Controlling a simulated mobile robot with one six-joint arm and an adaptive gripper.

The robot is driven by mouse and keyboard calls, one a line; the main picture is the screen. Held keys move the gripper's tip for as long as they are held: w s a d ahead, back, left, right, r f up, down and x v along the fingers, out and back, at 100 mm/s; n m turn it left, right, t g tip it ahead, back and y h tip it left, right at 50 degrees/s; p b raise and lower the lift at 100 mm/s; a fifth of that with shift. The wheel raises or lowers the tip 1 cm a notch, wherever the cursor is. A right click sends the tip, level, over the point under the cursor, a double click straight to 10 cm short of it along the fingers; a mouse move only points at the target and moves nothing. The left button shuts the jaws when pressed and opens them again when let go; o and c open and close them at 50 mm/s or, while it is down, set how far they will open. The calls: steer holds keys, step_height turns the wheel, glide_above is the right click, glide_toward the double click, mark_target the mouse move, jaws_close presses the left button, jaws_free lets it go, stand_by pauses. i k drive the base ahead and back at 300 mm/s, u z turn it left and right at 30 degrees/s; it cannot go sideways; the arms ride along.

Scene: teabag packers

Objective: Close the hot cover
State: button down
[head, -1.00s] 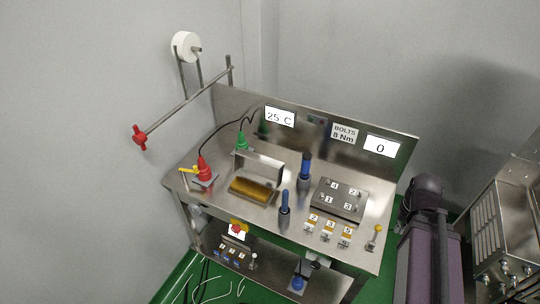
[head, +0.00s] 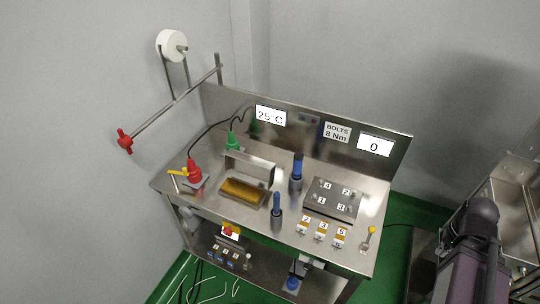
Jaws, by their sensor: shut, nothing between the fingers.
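A steel bench (head: 335,258) stands in the corner of the room. On its top, left of the middle, lies a gold-coloured block (head: 243,193). A bent metal plate (head: 249,166), which looks like the hot cover, stands upright just behind the block and leaves its top uncovered. My gripper is not in view.
A red device (head: 194,173) with a yellow handle is left of the block, a green one (head: 233,142) behind it. A rod with a red knob (head: 125,141) juts out left.

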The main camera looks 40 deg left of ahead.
mark_target(261, 169)
steer(key=z, duration=0.25)
steer(key=k, duration=0.85)
steer(key=u, duration=0.8)
steer(key=i, duration=1)
steer(key=u, duration=0.05)
